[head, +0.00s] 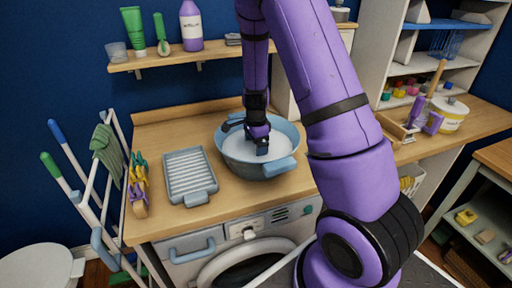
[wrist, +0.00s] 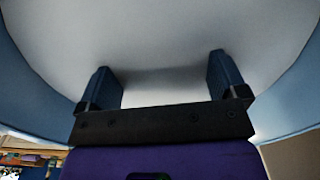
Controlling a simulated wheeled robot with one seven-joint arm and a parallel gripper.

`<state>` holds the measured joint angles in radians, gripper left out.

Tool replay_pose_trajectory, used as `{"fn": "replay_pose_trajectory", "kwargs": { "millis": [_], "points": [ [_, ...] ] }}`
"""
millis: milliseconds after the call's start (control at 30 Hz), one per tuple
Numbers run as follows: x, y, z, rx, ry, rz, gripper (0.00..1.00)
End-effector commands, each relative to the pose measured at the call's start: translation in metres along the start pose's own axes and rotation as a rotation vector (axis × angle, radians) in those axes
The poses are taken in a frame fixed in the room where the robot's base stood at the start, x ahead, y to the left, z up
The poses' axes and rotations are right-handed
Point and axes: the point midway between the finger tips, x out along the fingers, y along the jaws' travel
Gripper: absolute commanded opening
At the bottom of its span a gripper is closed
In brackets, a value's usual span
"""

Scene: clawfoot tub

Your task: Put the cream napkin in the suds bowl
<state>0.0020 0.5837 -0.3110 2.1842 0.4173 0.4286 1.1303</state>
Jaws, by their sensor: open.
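The suds bowl (head: 243,168) is a blue-grey basin with side handles, standing on the wooden counter. Its inside looks white. My gripper (head: 262,149) points down inside the bowl's rim, and part of the bowl is behind my arm. In the wrist view my gripper (wrist: 161,66) has its two fingers wide apart with nothing between them. A smooth whitish surface fills the view beyond them, framed by the blue wall of the bowl (wrist: 32,85). I cannot make out a separate cream napkin; whether any of the white is cloth, I cannot tell.
A grey ridged tray (head: 189,172) lies left of the bowl. A drying rack with a green cloth (head: 106,150) stands at the far left. A shelf (head: 170,60) with bottles is above. A white tub (head: 450,115) stands on the right counter. A washer (head: 245,262) is below.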

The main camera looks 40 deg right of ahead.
Motion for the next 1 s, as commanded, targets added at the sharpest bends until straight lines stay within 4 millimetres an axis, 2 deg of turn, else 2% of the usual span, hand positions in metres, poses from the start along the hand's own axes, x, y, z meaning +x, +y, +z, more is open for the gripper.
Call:
{"fn": "replay_pose_trajectory", "kwargs": {
  "millis": [1000],
  "points": [
    [-0.035, -0.001, 0.000, -0.001, 0.000, -0.002, 0.91]
  ]
}}
